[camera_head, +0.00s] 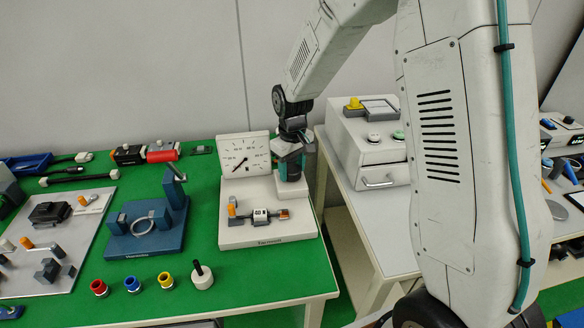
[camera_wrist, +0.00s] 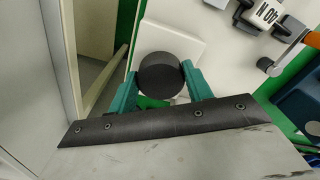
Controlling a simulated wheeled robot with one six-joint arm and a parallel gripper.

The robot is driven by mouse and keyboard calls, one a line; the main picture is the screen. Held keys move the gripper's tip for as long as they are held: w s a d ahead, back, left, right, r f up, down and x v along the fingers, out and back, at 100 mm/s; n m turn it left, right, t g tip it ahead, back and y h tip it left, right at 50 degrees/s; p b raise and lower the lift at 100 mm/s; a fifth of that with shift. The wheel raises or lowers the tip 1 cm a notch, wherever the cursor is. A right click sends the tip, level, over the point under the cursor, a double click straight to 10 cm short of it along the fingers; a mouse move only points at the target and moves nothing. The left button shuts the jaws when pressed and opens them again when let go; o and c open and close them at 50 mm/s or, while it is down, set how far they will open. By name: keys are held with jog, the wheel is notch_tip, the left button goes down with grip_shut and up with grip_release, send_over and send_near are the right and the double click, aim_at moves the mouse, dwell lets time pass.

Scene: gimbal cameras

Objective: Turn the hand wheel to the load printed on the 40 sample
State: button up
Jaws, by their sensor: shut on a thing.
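The tester (camera_head: 262,238) is a white base with a square dial gauge (camera_head: 245,155) at its back left. The dial's needle points to the lower left; its figures are too small to read. The 40 sample (camera_head: 260,216) sits across the base between grey holders; its printed "40 N" label also shows in the wrist view (camera_wrist: 266,13). The hand wheel (camera_wrist: 160,76) is a round black knob on the white column. My gripper (camera_wrist: 159,72) is shut on it, one teal finger on each side. In the head view my gripper (camera_head: 293,160) comes down on the column top and hides the wheel.
A blue fixture with a ring (camera_head: 152,235) stands left of the tester. Red, blue and yellow cups (camera_head: 132,285) and a black-handled white piece (camera_head: 202,276) are in front on the green bench. A white cabinet (camera_head: 368,145) stands on the grey table at right, across a gap.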

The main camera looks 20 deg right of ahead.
aim_at(291, 169)
jog(key=m, duration=0.4)
jog(key=shift+a+m, duration=0.1)
jog(key=shift+m, duration=1.5)
jog(key=o, duration=1)
jog(key=shift+r, duration=3.95)
